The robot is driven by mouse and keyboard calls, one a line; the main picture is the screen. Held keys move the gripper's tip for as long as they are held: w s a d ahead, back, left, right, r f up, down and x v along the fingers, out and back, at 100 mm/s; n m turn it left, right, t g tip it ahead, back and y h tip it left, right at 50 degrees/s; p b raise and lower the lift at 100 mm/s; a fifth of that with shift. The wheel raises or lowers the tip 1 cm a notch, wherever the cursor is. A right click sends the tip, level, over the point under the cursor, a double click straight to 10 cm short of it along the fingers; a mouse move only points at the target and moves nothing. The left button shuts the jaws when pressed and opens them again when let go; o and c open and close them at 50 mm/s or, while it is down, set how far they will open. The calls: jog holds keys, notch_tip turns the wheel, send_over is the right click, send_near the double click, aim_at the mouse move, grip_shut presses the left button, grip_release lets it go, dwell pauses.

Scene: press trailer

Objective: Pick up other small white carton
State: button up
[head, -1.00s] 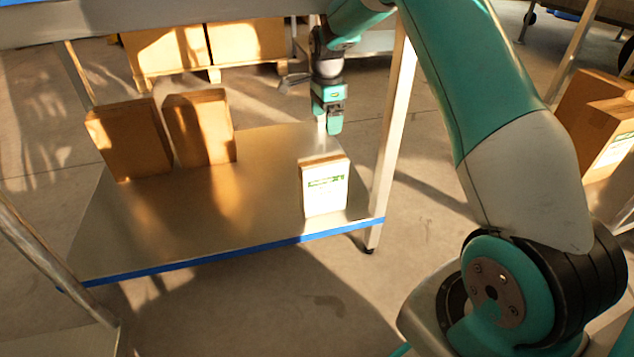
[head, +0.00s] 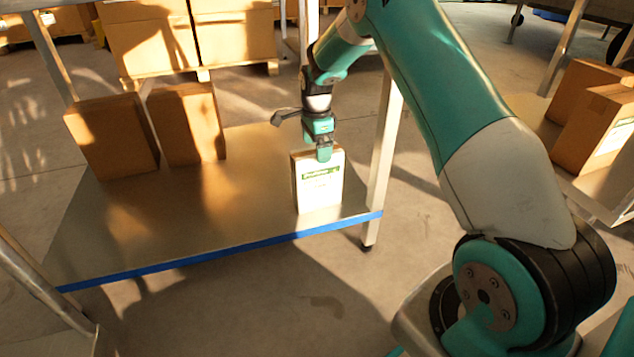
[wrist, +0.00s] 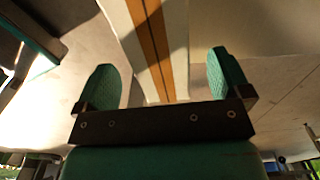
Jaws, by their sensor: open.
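A small white carton (head: 319,190) with a green label stands upright near the right front of the low shelf (head: 250,215). My gripper (head: 324,154) is right at the carton's top edge in the head view, pointing down. In the wrist view the open fingers of my gripper (wrist: 168,82) stand on either side of the carton's top (wrist: 152,45), which has a brown strip along it. Gaps show between the carton and both fingers. The carton's far side is hidden in the head view.
Two brown boxes (head: 112,140) (head: 187,125) stand at the left back of the shelf. A table post (head: 383,150) rises close to the right of the carton. Larger boxes (head: 235,38) stand behind. More brown cartons (head: 590,105) sit at the far right. The shelf's middle is clear.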

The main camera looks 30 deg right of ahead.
aim_at(317, 178)
notch_tip(317, 178, down, 5)
jog(key=shift+r+b, duration=0.1)
jog(key=shift+b, duration=0.95)
jog(key=c, duration=1.7)
grip_shut()
jog(key=shift+r, duration=0.2)
